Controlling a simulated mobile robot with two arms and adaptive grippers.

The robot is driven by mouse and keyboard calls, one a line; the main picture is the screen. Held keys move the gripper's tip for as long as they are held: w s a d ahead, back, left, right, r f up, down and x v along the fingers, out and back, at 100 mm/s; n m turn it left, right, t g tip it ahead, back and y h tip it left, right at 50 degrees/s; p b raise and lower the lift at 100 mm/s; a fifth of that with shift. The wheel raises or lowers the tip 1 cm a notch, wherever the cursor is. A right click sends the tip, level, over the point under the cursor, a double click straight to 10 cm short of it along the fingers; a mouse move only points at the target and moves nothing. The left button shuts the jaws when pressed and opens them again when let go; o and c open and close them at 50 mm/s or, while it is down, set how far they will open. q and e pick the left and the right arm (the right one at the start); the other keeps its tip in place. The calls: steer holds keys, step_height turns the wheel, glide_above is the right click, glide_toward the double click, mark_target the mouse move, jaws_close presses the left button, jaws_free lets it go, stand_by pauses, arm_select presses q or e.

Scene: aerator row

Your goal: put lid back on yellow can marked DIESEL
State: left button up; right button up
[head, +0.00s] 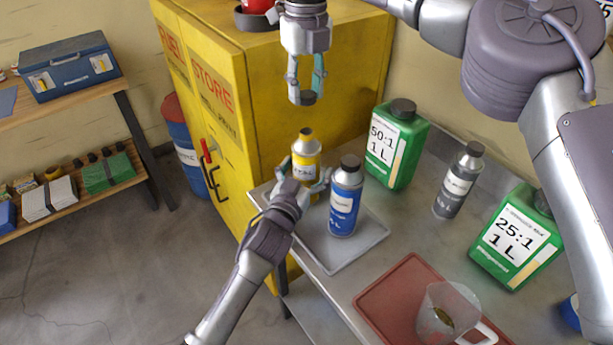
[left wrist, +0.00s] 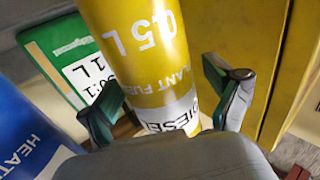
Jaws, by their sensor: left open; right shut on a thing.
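The yellow can (head: 306,146) stands upright at the back left of a grey tray (head: 342,254). In the left wrist view the can (left wrist: 140,45) fills the top middle, its DIESEL label upside down. My left gripper (head: 304,176) is open, with one finger on each side of the can; whether they touch it cannot be told. It also shows in the left wrist view (left wrist: 163,98). My right gripper (head: 306,84) is shut on a dark lid (head: 308,98) and holds it above the can's narrow bare neck, apart from it.
A blue can (head: 345,200) stands close to the right of the yellow can. Green jugs (head: 397,147) (head: 515,238) and a grey can (head: 458,182) stand farther right. A red mat (head: 385,290) with a clear jug (head: 440,312) lies in front. The yellow cabinet (head: 275,100) rises behind.

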arm_select(q)
jaws_close()
arm_select(e)
glide_above(306, 131)
steer(key=shift+f, duration=2.45)
steer(key=shift+f, duration=0.9)
steer(key=shift+f, duration=0.55)
